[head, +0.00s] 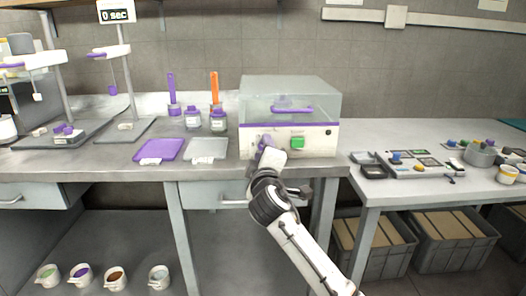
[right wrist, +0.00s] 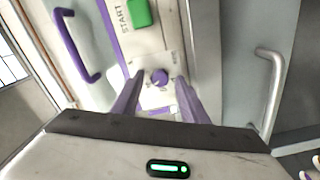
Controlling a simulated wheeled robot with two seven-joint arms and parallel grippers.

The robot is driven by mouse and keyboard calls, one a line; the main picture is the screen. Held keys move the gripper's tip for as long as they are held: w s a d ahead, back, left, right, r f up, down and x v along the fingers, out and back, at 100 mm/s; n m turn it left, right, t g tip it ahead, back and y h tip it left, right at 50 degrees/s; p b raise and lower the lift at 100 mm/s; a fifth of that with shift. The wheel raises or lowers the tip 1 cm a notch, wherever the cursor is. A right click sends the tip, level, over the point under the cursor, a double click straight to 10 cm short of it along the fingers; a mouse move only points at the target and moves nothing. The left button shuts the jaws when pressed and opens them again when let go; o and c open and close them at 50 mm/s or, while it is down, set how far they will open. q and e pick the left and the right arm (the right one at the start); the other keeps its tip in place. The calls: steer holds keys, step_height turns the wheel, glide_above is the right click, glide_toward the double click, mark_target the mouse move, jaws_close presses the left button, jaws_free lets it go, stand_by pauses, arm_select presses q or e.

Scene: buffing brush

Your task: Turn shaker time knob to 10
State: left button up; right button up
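The shaker (head: 312,146) is a white box with a clear lid and a purple stripe, at the middle of the bench in the head view. Its green START button (head: 297,143) is right of my right gripper (head: 263,147), which is at the left part of the front panel. In the right wrist view, the small purple time knob (right wrist: 159,77) sits on a pale plate below the START button (right wrist: 139,13). My right gripper (right wrist: 159,85) is open, with one purple finger on each side of the knob and gaps showing. The knob's setting is too small to read. My left gripper is out of view.
A purple tray (head: 160,149) and a grey tray (head: 208,149) lie left of the shaker. Bottles and upright purple and orange tools stand behind them. A display (head: 116,11) reads 0 SEC. A lower table (head: 400,190) with small parts stands at the right.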

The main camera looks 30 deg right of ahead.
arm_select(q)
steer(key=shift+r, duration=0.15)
arm_select(e)
steer(key=v, duration=1)
steer(key=shift+s+a+f, duration=0.1)
steer(key=shift+a, duration=0.05)
steer(key=s+a+f+g+y+p, duration=0.1)
steer(key=s+a+f+y, duration=0.15)
steer(key=f, duration=0.35)
steer(key=s+a+f+g+y+p, duration=0.1)
steer(key=a+f+y, duration=0.15)
steer(key=f, duration=0.45)
steer(key=s+a+f+y+p, duration=0.1)
steer(key=s+a+f+y, duration=0.1)
steer(key=a+f, duration=0.3)
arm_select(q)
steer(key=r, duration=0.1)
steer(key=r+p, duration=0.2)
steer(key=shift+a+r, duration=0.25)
arm_select(e)
steer(key=s+a+f+m+g+y, duration=0.2)
steer(key=s+a+f, duration=0.2)
steer(key=s+f, duration=0.4)
steer(key=s+a+f+m+g+y, duration=0.2)
steer(key=s+a+f, duration=0.3)
steer(key=s, duration=0.8)
step_height(320, 180, down, 3)
steer(key=shift+s+f+m+g+y, duration=0.25)
steer(key=shift+m+g+y, duration=0.15)
steer(key=shift+m, duration=0.2)
